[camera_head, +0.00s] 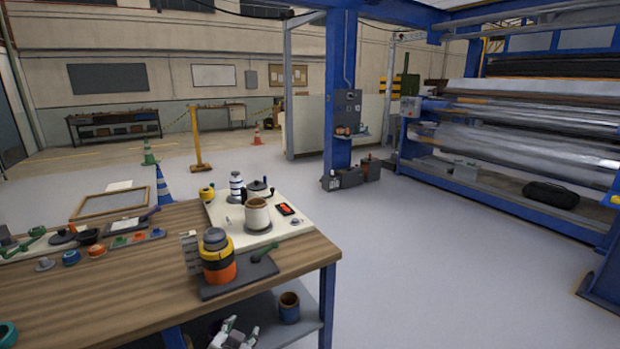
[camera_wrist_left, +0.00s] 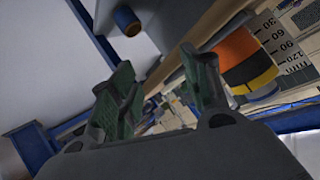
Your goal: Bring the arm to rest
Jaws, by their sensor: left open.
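My right gripper is in neither view.
A blue cup (camera_head: 289,308) stands on the lower shelf under the bench. A white tray (camera_head: 295,228) with jars lies on the bench top. A blue-framed roller machine (camera_head: 520,130) stands at the right. The floor (camera_head: 430,270) between bench and machine is clear.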

